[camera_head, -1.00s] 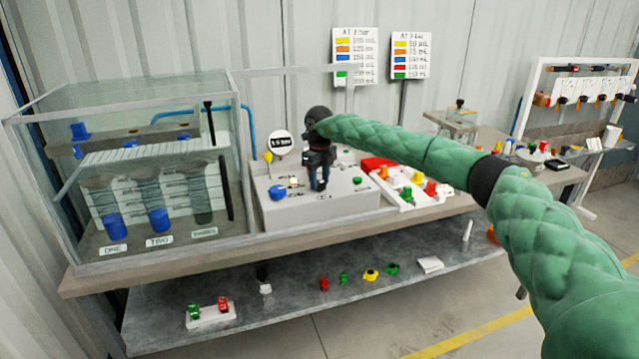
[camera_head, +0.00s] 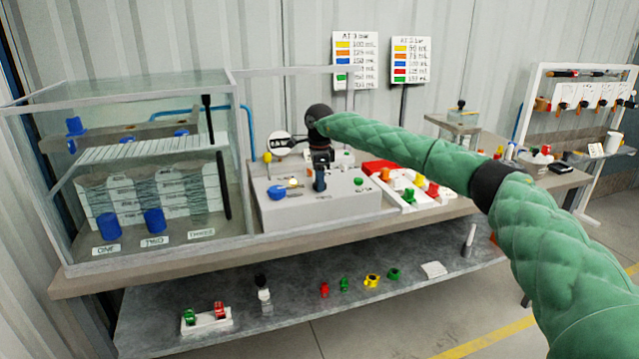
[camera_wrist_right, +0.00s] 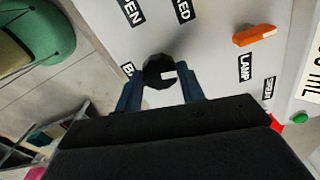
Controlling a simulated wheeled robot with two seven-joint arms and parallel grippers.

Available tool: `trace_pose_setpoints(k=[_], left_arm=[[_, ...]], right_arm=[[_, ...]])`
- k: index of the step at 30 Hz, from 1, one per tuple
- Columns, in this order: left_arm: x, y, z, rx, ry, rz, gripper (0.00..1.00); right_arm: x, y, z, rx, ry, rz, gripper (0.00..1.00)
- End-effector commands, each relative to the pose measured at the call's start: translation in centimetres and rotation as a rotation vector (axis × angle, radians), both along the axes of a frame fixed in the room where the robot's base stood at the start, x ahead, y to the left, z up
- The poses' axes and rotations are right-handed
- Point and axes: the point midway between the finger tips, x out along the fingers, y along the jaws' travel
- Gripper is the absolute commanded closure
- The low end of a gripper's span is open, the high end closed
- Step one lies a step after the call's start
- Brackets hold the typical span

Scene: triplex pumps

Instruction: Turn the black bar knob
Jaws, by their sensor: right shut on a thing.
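The black bar knob (camera_wrist_right: 160,72) shows in the right wrist view as a dark round knob with a pale notch, on the grey control panel (camera_wrist_right: 215,60). My right gripper (camera_wrist_right: 161,88) is shut on it, with one blue finger on each side. In the head view my right gripper (camera_head: 320,182) points down onto the grey control box (camera_head: 335,208); its fingers and wrist hide the knob there. My left gripper is not in view.
An orange lever (camera_wrist_right: 255,36) and a green button (camera_wrist_right: 300,118) are on the panel. A blue knob (camera_head: 277,192) sits left of the gripper. A glass tank (camera_head: 150,170) stands to the left, and a white tray (camera_head: 408,199) with coloured pieces to the right.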

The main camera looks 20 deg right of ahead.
Motion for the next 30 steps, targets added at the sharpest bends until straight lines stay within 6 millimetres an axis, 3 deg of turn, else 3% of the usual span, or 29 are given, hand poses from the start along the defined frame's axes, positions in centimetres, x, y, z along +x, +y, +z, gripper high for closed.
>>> trace_pose_setpoints(k=[15,29,30], left_arm=[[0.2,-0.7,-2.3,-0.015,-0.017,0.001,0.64],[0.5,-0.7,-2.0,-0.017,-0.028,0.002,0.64],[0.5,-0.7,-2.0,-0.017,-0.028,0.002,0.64]], right_arm=[[0.0,-0.1,-0.1,-0.001,0.000,0.208,0.84],[0.0,-0.1,0.0,-0.001,0.000,0.220,0.84],[0.0,-0.1,0.0,-0.001,0.000,0.220,0.55]])
